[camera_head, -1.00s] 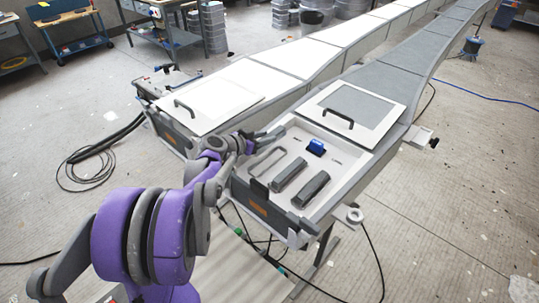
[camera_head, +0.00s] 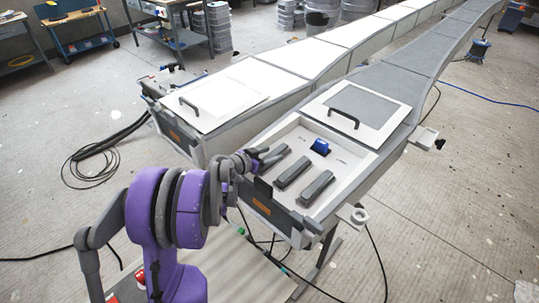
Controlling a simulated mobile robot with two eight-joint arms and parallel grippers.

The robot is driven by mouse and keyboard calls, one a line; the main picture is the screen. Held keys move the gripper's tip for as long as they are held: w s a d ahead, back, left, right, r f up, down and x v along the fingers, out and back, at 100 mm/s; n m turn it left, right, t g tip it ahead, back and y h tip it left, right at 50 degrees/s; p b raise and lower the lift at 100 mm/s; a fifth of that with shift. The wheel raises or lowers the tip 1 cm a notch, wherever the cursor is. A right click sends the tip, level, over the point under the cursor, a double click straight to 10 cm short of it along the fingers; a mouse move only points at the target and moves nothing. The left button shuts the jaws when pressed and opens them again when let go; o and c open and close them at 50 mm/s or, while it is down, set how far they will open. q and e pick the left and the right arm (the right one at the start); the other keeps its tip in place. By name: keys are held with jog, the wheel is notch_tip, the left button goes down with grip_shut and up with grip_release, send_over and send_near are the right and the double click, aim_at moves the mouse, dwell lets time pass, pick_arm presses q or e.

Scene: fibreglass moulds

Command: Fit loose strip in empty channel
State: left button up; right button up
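The loose dark grey strip (camera_head: 277,156) lies over the left channel of the white tray (camera_head: 337,158), roughly in line with it and hiding it. I cannot tell whether it is seated or just above. My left gripper (camera_head: 262,159) is at the left end of this strip and appears shut on it, though the fingertips are small and partly hidden. Two similar dark strips, a middle one (camera_head: 293,172) and a right one (camera_head: 315,188), lie parallel beside it in the tray. My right gripper is not in view.
A blue object (camera_head: 321,147) stands in the tray behind the strips. A white-framed grey panel with a black handle (camera_head: 343,118) lies beyond. A white mould (camera_head: 233,92) runs alongside on the left. Cables (camera_head: 92,160) lie on the floor.

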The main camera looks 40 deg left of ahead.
pick_arm(q)
jog(key=shift+s+r, duration=0.1)
jog(key=shift+s, duration=0.05)
jog(key=v, duration=1.1)
jog(key=shift+s+r, duration=0.2)
jog(key=shift+s, duration=0.15)
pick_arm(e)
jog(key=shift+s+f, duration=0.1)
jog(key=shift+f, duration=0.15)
